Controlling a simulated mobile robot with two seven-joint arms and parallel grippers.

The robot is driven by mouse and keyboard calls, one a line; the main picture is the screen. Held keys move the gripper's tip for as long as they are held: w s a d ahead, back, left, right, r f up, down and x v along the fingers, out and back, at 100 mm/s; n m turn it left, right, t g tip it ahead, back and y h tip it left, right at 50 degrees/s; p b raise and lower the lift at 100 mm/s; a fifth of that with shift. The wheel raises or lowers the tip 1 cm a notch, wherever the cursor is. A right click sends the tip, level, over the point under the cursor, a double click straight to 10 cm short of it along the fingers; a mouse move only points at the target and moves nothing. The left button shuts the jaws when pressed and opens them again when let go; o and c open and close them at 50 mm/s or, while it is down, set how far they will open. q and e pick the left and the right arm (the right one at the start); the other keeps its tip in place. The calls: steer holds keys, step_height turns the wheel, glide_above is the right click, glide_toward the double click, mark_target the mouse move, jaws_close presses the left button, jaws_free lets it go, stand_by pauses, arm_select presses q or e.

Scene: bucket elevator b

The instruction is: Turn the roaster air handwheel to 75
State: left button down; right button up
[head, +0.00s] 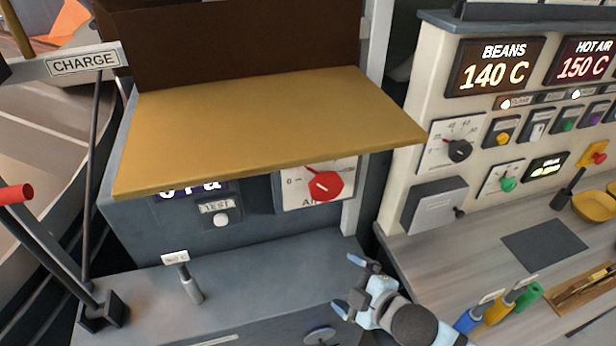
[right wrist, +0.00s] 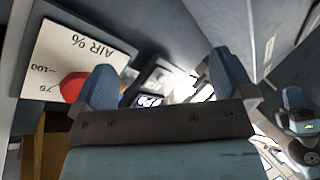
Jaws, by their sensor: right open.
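The roaster air handwheel is a red knob (head: 326,186) on a white dial (head: 292,196) with a 0 at its left. The overhanging board hides the dial's upper part. In the right wrist view the red knob (right wrist: 73,86) is upside down at the left, partly behind a finger, beside the marks 75 and 100 on the AIR % dial (right wrist: 62,45). My right gripper (head: 349,284) is open and empty, below and right of the knob and apart from it. It also shows in the right wrist view (right wrist: 165,82). What looks like my left gripper (right wrist: 298,125) is at that view's right edge, its opening unclear.
A tan board (head: 265,125) juts out above the dial. A TEST button (head: 220,217) is left of it. A small labelled lever (head: 190,285) stands on the grey ledge (head: 265,275). At right is a control panel (head: 425,125) over a counter with coloured handles.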

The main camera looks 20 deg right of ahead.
step_height(320, 180, up, 12)
steer(key=w+d+n+t, duration=0.1)
steer(key=w+d+n, duration=0.1)
steer(key=n, duration=0.7)
steer(key=n+p, duration=0.1)
steer(key=n, duration=0.4)
glide_toward(329, 189)
steer(key=shift+t+y, duration=0.3)
steer(key=shift+t, duration=0.1)
steer(key=p+x, duration=0.1)
steer(key=x, duration=0.2)
steer(key=p+x, duration=0.1)
steer(key=x, duration=0.2)
steer(key=f+p+x, duration=0.1)
steer(key=x, duration=0.3)
steer(key=shift+s+d, duration=0.1)
steer(key=shift+w+f, duration=0.1)
steer(key=shift+w, duration=0.45)
arm_select(q)
steer(key=r, duration=0.1)
steer(key=s+r, duration=0.1)
steer(key=r, duration=0.1)
steer(key=shift+s+d+r+n, duration=0.1)
steer(key=shift+s+r+n, duration=0.05)
steer(key=shift+r+n, duration=0.15)
arm_select(e)
steer(key=shift+w+f, duration=0.1)
